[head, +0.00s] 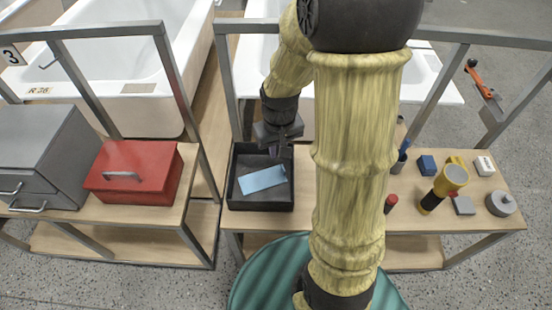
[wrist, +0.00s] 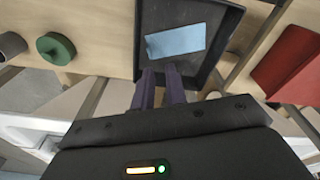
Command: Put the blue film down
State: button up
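The blue film (head: 263,179) is a flat light-blue rectangle lying at a slant inside a black tray (head: 233,190) on the bench. In the wrist view the film (wrist: 175,40) lies in the tray (wrist: 218,48), just beyond my fingertips. My gripper (head: 273,150) hangs over the tray's far part, pointing down. In the wrist view the two dark purple fingers of my gripper (wrist: 160,70) have a narrow gap between them with nothing seen in it. The film looks apart from the fingertips; its exact height over the tray floor is hard to tell.
A red toolbox (head: 135,172) and grey drawer box (head: 38,157) stand on the left bench. Right of my arm are a yellow torch (head: 445,183), blue block (head: 427,165) and grey tape (head: 501,203). A green round object (wrist: 57,48) shows beside the tray. Metal frame bars rise behind.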

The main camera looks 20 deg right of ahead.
jog(key=s+a+r+t, duration=0.1)
jog(key=s+a+r, duration=0.2)
jog(key=s, duration=0.3)
jog(key=shift+s+a+r, duration=0.15)
jog(key=shift+s+r, duration=0.05)
jog(key=shift+s, duration=0.05)
jog(key=shift+w, duration=0.1)
